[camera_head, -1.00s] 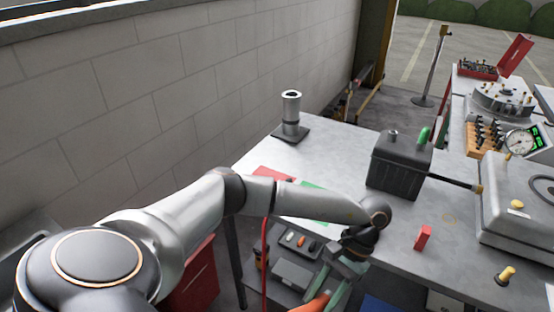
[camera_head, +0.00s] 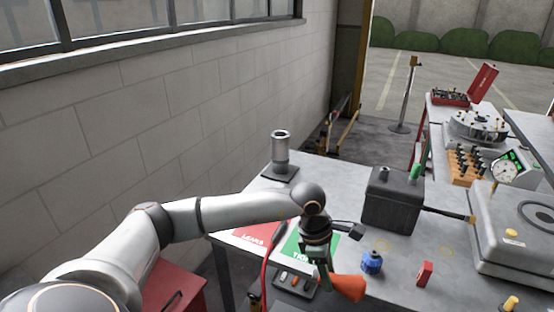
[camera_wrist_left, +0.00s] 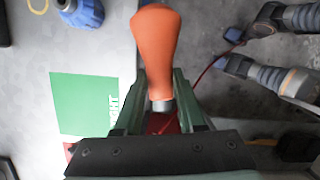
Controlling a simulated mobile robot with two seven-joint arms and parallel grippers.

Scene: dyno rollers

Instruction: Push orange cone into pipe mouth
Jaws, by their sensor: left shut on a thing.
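My left gripper (camera_head: 326,276) is shut on the orange cone (camera_head: 348,287), near the front edge of the table in the head view. In the left wrist view my left gripper (camera_wrist_left: 160,98) has its fingers on the cone's grey neck, and the rounded orange cone (camera_wrist_left: 156,45) points out beyond the fingertips. An upright silver pipe (camera_head: 280,155) with a round open mouth stands on a black base at the table's far left corner. The cone is well apart from the pipe. My right gripper is not in the head view.
A red mat and a green mat (camera_head: 318,243) lie on the grey table. A blue knobbed part (camera_head: 371,262), a red block (camera_head: 424,273) and a black box (camera_head: 392,200) stand to the right. A block wall (camera_head: 200,130) runs along the left.

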